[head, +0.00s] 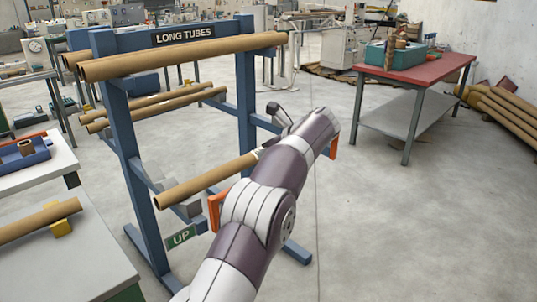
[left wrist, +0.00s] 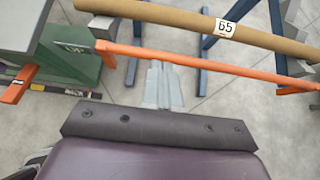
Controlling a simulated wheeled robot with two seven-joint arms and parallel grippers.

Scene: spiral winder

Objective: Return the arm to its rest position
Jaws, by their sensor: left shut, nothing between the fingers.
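My left arm (head: 262,205), purple and white, reaches up from the bottom of the head view in front of the blue tube rack (head: 126,165). Its gripper is hidden behind the arm there. In the left wrist view my left gripper (left wrist: 158,68) shows pale grey fingers, shut and empty. They point at an orange bar (left wrist: 215,65); whether they touch it I cannot tell. Beyond the bar lies a cardboard tube (left wrist: 175,18) with a white number label. In the head view this tube (head: 205,181) lies on the rack's low arms, partly hidden by my arm. My right gripper is not in view.
The rack's "LONG TUBES" sign (head: 184,35) is at its top, with more tubes (head: 185,55) on upper arms. A grey bench (head: 75,265) is at the left. A red-topped table (head: 420,72) stands at the right. The floor (head: 400,230) on the right is clear.

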